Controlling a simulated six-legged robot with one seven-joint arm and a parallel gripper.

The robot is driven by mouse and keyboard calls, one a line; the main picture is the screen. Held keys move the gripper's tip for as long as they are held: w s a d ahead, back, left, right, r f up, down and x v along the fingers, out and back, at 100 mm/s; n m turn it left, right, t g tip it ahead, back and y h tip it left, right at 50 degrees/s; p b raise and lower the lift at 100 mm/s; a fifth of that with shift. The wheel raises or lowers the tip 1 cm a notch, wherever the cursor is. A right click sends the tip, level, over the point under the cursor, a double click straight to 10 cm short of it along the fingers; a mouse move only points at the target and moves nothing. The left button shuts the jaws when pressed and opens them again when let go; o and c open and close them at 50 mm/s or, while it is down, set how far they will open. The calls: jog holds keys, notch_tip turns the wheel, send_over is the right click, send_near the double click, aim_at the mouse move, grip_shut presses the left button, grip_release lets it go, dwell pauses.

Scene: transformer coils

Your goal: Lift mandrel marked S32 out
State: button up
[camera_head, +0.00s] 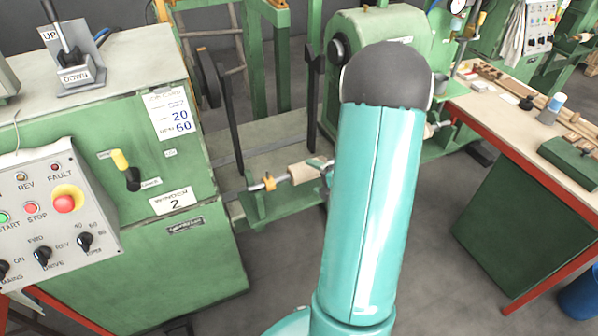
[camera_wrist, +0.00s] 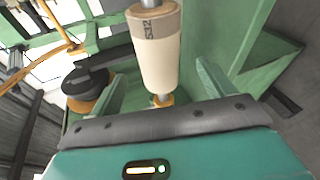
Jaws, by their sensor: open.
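The mandrel (camera_wrist: 158,62) is a cream cylinder with a dark printed band at its far end in the wrist view; the marking looks like S32 but is small and turned. It is mounted on a metal shaft, with an orange collar (camera_wrist: 161,100) at its near end. In the head view the mandrel (camera_head: 302,173) lies roughly level in the green winder, its right end hidden by my arm. My gripper (camera_wrist: 162,72) is open, one finger on each side of the mandrel, with no clear grip on it. In the head view only a bit of my gripper (camera_head: 325,168) shows.
A green control cabinet (camera_head: 170,240) labelled Winder 2 stands left, with a lever (camera_head: 65,40) on top and a button panel (camera_head: 50,215). The green headstock (camera_head: 375,45) is behind my arm. A red-edged bench (camera_head: 490,110) with several wooden parts stands right. Floor is clear between.

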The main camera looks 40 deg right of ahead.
aim_at(311, 174)
jog(key=x, duration=0.6)
jog(key=shift+w+d, duration=0.1)
jog(key=shift+r, duration=0.1)
jog(key=c, duration=1.5)
